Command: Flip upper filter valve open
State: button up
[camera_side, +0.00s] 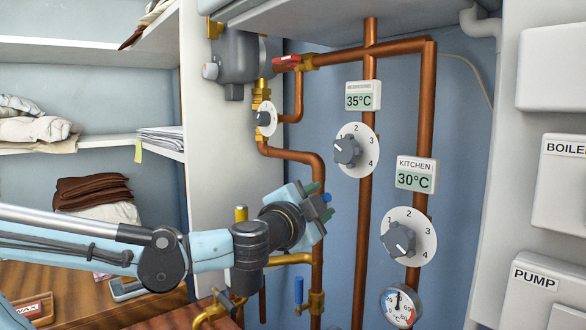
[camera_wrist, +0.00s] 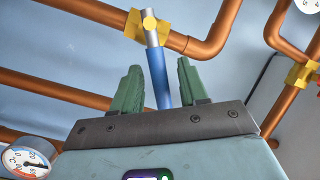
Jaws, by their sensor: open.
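My gripper (camera_side: 311,202) is open in front of the vertical copper pipe in the side view. In the wrist view my gripper (camera_wrist: 158,70) shows two green fingers standing apart. A blue valve handle (camera_wrist: 157,78) with a silver stem lies between them in that picture, and I cannot tell whether they touch it. Its brass valve body (camera_wrist: 148,24) sits at the handle's upper end, on a copper pipe. In the side view my gripper covers part of the pipework there. A separate lower blue handle (camera_side: 298,290) points up beside its brass valve.
A red-handled valve (camera_side: 287,62) is at the upper pipe. Two dials (camera_side: 366,156) (camera_side: 418,225) and a round gauge (camera_side: 403,292) are on the right. Shelves (camera_side: 90,145) with folded cloth stand at left. Copper pipes (camera_side: 368,220) run close around my gripper.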

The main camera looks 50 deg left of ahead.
jog(key=shift+c, duration=0.2)
grip_shut()
jog(key=shift+a+r, duration=0.1)
dwell(0.4)
jog(key=shift+a+r+n+g, duration=0.35)
jog(key=shift+r+n+g, duration=0.15)
jog(key=shift+n, duration=0.6)
jog(key=n, duration=0.1)
jog(key=a+r+n+h, duration=0.1)
jog(key=n, duration=0.1)
jog(key=shift+a+g, duration=0.2)
jog(key=shift+g, duration=0.2)
jog(key=shift+a+r+n+g+h, duration=0.25)
jog(key=shift+a+n+h, duration=0.35)
jog(key=shift+n, duration=0.4)
jog(key=shift+a+n+g+h, duration=0.25)
jog(key=shift+a+n+h, duration=0.35)
jog(key=shift+n, duration=0.4)
jog(key=shift+a, duration=0.1)
